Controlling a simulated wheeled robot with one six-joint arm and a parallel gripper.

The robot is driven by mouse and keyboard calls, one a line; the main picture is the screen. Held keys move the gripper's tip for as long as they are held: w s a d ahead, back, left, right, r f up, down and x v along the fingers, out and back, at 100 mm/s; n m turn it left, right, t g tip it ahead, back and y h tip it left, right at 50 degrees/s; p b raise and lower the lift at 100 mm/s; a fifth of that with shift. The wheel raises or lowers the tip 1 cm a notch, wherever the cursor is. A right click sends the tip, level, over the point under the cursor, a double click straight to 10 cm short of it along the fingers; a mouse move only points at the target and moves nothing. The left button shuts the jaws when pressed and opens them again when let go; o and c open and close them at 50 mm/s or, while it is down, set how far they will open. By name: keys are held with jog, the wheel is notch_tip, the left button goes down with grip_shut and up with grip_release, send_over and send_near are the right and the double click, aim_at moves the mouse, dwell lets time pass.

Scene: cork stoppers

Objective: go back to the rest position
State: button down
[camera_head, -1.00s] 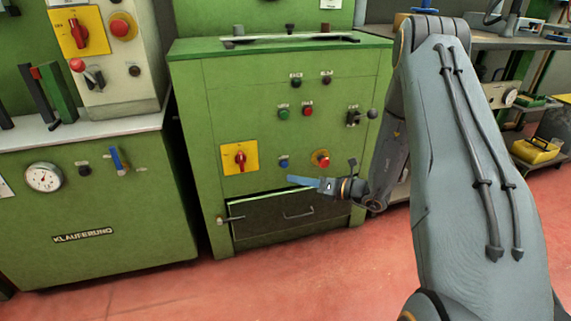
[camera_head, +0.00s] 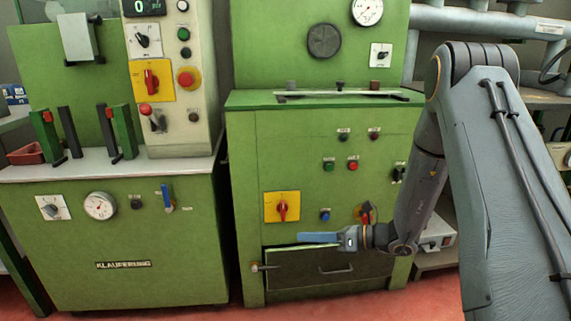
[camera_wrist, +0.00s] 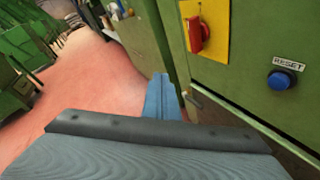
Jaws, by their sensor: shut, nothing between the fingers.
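My gripper (camera_head: 300,237) has slim blue fingers, closed together and empty. In the head view it points left, in front of the middle green machine, just below its yellow switch plate (camera_head: 270,207) and blue button (camera_head: 325,215). The wrist view shows the closed blue fingertips (camera_wrist: 161,80) beside the green machine front, with a red rotary switch (camera_wrist: 198,34) and a blue reset button (camera_wrist: 282,81) to their right. My arm comes in from the right of the head view. No cork stoppers can be made out.
The middle green machine (camera_head: 240,150) has a lower panel with a handle (camera_head: 335,270) close behind my gripper. Another green machine (camera_head: 60,260) with a dial stands at left. A grey shelf unit (camera_head: 440,262) is behind my arm. Red floor (camera_wrist: 100,75) is open left of the fingers.

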jog(key=s+a+r+n+g+h, duration=0.2)
jog(key=s+a+r+n+g, duration=0.25)
jog(key=s+a+n, duration=0.4)
jog(key=s+a+r+n+g+h, duration=0.25)
jog(key=s+a+n+g, duration=0.3)
jog(key=s, duration=0.55)
jog(key=s+d+r+n+t+h, duration=0.1)
jog(key=s+r+n+t+h, duration=0.2)
jog(key=s+n, duration=0.6)
jog(key=s+d+r+n+t+h, duration=0.1)
jog(key=s+r+n+h, duration=0.2)
jog(key=s+n+h, duration=0.55)
jog(key=d+r+m+y+p, duration=0.1)
jog(key=d+r+m+p, duration=0.1)
jog(key=d+r+p, duration=0.8)
jog(key=w+d+r+m+y+p, duration=0.1)
jog(key=d+r+m+p, duration=0.1)
jog(key=d+r+p, duration=0.8)
notch_tip(320, 180, up, 6)
jog(key=p, duration=1.1)
jog(key=shift+w+d+p, duration=0.25)
jog(key=shift+d+p, duration=0.15)
